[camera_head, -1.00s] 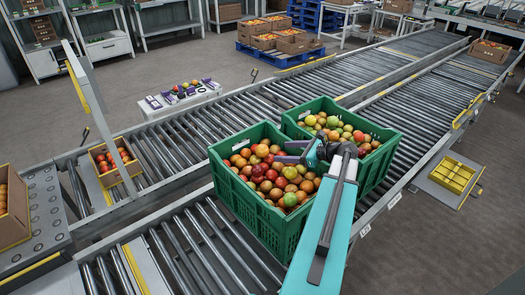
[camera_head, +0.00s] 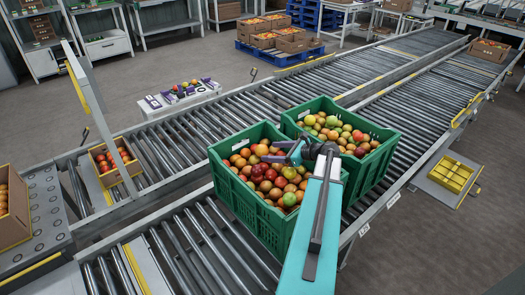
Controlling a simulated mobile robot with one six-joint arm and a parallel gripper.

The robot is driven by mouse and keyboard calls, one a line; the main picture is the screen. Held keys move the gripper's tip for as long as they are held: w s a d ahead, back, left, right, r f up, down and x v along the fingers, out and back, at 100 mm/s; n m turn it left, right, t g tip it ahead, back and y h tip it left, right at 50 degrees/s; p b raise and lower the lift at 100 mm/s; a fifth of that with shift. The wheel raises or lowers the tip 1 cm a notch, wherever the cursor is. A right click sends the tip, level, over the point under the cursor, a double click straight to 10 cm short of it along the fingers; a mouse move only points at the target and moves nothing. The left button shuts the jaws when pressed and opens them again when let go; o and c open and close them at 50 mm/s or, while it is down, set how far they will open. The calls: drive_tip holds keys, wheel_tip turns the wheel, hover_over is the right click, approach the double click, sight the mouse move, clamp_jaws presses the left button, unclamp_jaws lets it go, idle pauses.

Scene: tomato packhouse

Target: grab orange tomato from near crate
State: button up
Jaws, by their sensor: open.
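The near green crate (camera_head: 262,221) stands on the roller conveyor, filled with red, orange and a few greenish tomatoes. Several orange tomatoes lie in it, one of them an orange tomato (camera_head: 243,190) toward its left side. My gripper (camera_head: 279,152) is over the far right part of this crate, above the tomatoes, with its jaws open and pointing left. I see no tomato between the jaws. My arm hides the crate's right side and some of the tomatoes there.
A second green crate (camera_head: 374,178) with mixed green, orange and red tomatoes stands right behind the near one. A small cardboard box (camera_head: 108,178) of tomatoes sits on the left conveyor. A yellow tray (camera_head: 452,177) is at the right. The rollers (camera_head: 205,240) left of the crates are clear.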

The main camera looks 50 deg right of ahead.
sight(267, 151)
drive_tip(key=shift+p+x, duration=0.4)
drive_tip(key=shift+x, duration=1.7)
drive_tip(key=shift+d+f, duration=0.1)
drive_tip(key=shift+d, duration=0.05)
drive_tip(key=c, duration=0.9)
